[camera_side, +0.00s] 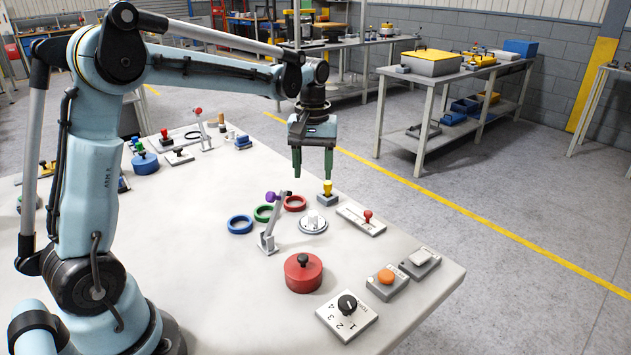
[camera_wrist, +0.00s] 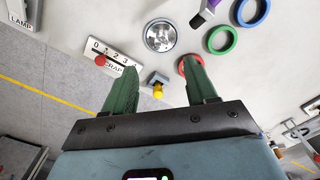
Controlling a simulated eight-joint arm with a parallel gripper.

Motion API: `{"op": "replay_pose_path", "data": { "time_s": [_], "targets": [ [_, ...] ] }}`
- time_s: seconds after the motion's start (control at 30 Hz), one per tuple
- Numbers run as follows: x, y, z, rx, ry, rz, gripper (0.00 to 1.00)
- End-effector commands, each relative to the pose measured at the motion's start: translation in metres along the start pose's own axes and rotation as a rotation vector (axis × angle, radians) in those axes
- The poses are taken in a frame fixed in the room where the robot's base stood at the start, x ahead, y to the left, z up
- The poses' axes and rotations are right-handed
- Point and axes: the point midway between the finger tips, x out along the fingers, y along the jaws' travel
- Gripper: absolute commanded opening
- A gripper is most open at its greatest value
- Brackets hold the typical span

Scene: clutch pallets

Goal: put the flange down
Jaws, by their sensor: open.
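The flange appears to be the silver round piece with a raised hub (camera_side: 312,222), lying flat on the white table (camera_side: 215,290). In the wrist view the silver piece (camera_wrist: 160,35) is at the top centre, beyond my fingertips. My gripper (camera_side: 312,170) hangs above the table with its fingers pointing down, open and with nothing between them. In the wrist view my gripper (camera_wrist: 160,70) shows its two green fingers spread apart, clear of the silver piece.
Red (camera_side: 295,203), green (camera_side: 263,213) and blue (camera_side: 240,224) rings lie to the left, near a purple-knobbed lever (camera_side: 268,238). A red lidded pot (camera_side: 303,275) sits in front.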

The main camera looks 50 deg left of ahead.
Motion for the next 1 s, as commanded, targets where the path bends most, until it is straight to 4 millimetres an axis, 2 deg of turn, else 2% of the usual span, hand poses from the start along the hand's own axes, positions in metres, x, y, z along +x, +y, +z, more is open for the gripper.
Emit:
{"op": "replay_pose_path", "data": {
  "time_s": [0.33, 0.63, 0.9, 1.0],
  "targets": [
    [0.051, 0.000, -0.001, -0.001, 0.000, -0.001, 0.57],
    [0.072, -0.001, -0.002, -0.003, -0.001, -0.001, 0.57],
    [0.109, -0.002, -0.006, -0.002, -0.001, 0.000, 0.57],
    [0.116, -0.002, -0.006, -0.002, -0.001, 0.000, 0.57]
  ]
}}
